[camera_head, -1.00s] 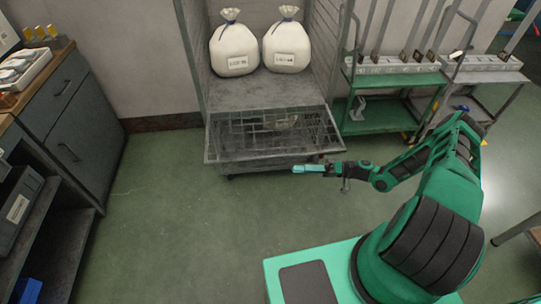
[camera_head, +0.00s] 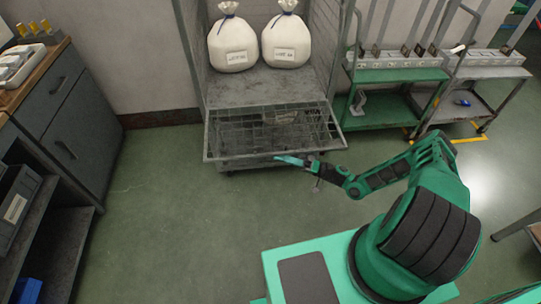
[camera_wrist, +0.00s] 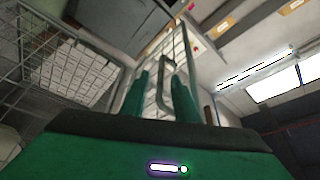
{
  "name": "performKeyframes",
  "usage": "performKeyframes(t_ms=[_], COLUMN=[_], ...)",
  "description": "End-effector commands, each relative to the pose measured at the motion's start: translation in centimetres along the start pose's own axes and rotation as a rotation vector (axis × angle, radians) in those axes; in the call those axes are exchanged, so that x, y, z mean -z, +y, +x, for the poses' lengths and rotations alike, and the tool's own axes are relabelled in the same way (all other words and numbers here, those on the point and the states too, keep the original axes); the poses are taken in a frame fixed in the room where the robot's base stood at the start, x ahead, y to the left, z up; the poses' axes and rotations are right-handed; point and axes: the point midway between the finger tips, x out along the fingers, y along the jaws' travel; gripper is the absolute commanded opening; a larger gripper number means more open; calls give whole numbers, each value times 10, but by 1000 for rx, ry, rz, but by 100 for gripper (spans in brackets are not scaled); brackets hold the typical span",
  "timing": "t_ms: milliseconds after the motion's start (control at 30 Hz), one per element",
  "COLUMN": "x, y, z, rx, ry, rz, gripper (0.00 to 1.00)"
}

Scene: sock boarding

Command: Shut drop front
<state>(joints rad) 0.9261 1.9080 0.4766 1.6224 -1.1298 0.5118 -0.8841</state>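The drop front (camera_head: 225,155) is a grey wire-mesh panel low on the front of the rolling cage. It hangs open, leaning out and down, with its outer edge near the floor. My gripper (camera_head: 279,158) is beside this outer edge, near its middle, and points left. I cannot tell whether it touches the panel. In the wrist view, the two green fingers (camera_wrist: 162,92) stand apart, with a metal loop and mesh visible between and beyond them. Nothing is clearly clasped.
Two tied white sacks (camera_head: 233,45) (camera_head: 287,42) stand on the cage's shelf (camera_head: 250,90). A green trolley (camera_head: 385,112) stands close on the right. A grey cabinet (camera_head: 75,135) is on the left. The green floor (camera_head: 170,205) between is clear.

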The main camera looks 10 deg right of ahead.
Motion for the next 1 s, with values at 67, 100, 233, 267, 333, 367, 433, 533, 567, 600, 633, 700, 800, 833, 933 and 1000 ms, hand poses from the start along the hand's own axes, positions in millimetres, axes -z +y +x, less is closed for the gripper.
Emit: performKeyframes(t_ms=[67, 100, 233, 267, 333, 367, 433, 533, 567, 600, 633, 700, 800, 833, 933, 1000], x=[-1, -1, 0, 0, 0, 0, 0, 0, 0, 0, 0, 0, 0, 0, 0, 0], y=[0, 0, 0, 0, 0, 0, 0, 0, 0, 0, 0, 0, 0, 0, 1, 1], z=[13, 19, 32, 34, 38, 40, 41, 42, 42, 42, 41, 41, 41, 41, 41, 41], rx=[0, 1, -1, -1, 0, 0, -1, -1, -1, -1, -1, -1, -1, -2, -2, -3], ry=[-1, -2, 0, 0, 0, -1, -1, 0, 0, 0, 0, 0, 0, 0, 0, 0], rz=[1, 1, 1, 1, 1, 1, 1, 1, 1, 1, 1, 1, 1, 1, 1, 1], gripper=[28, 28, 28, 28, 28, 28, 28, 28, 28, 28, 28, 21, 0, 0, 0, 0])
